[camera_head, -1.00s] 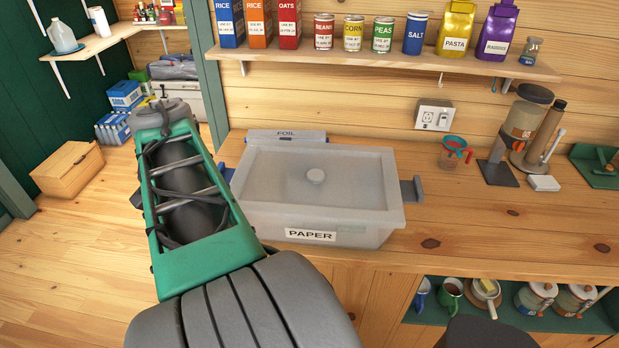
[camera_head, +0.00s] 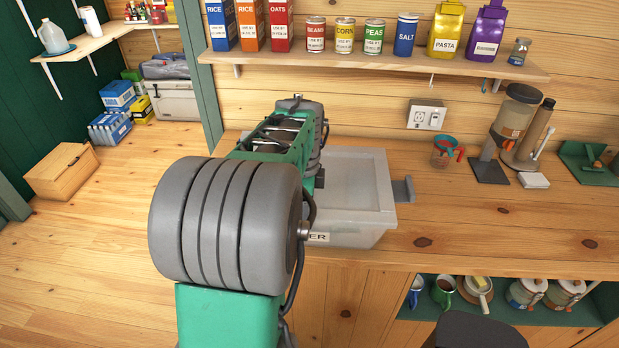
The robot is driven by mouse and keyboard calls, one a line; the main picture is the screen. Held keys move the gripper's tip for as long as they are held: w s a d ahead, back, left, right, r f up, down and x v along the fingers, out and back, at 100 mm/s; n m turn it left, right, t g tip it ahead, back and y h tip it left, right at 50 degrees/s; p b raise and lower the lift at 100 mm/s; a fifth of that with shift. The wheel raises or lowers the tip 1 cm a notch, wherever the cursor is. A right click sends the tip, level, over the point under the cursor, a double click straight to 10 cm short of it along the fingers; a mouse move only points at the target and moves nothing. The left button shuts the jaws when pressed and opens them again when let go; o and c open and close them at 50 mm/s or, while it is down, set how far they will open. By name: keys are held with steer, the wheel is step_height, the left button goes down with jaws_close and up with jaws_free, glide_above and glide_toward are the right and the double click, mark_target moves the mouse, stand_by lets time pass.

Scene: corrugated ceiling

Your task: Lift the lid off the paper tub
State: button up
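The paper tub (camera_head: 340,234) is a translucent grey box on the wooden counter, with a label on its front of which only the end shows. Its pale lid (camera_head: 353,182) appears to lie on top. My arm covers the tub's left part, including the place of the lid's knob.
A shelf (camera_head: 390,63) with boxes, cans and bags runs above the counter. A measuring cup (camera_head: 446,151) and a coffee grinder (camera_head: 512,115) stand to the right. A wooden box (camera_head: 62,172) sits on the floor at left.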

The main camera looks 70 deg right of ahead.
jaws_close()
stand_by(0.6)
